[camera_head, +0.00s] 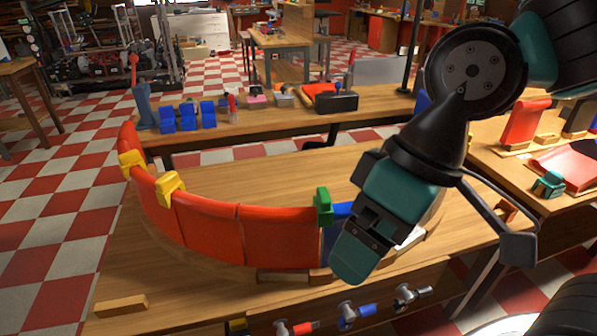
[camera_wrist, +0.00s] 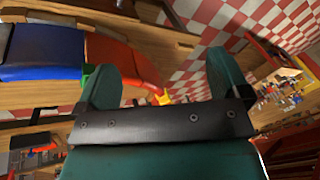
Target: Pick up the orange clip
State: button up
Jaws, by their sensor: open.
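No clip in view looks plainly orange. Two yellow clips sit on the top edge of the curved red duct wall (camera_head: 278,237) in the head view: a nearer one (camera_head: 170,188) and a farther one (camera_head: 131,158). A green clip (camera_head: 322,206) straddles the joint between the red wall and a blue section (camera_head: 335,225). My gripper (camera_head: 358,258) is open and empty in front of the blue section, right of the green clip. In the wrist view, my open gripper (camera_wrist: 165,80) has a yellow clip (camera_wrist: 164,98) showing between its fingers at a distance.
The duct wall stands on a wooden bench (camera_head: 140,285). A loose wood block (camera_head: 121,306) lies at its front left. Blue blocks (camera_head: 187,116) and a black box (camera_head: 337,102) are on the bench behind. Another bench with red panels (camera_head: 525,120) is at right.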

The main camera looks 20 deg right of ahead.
aim_at(505, 205)
jog(key=z, duration=0.6)
jog(key=k, duration=0.15)
jog(key=z, duration=0.9)
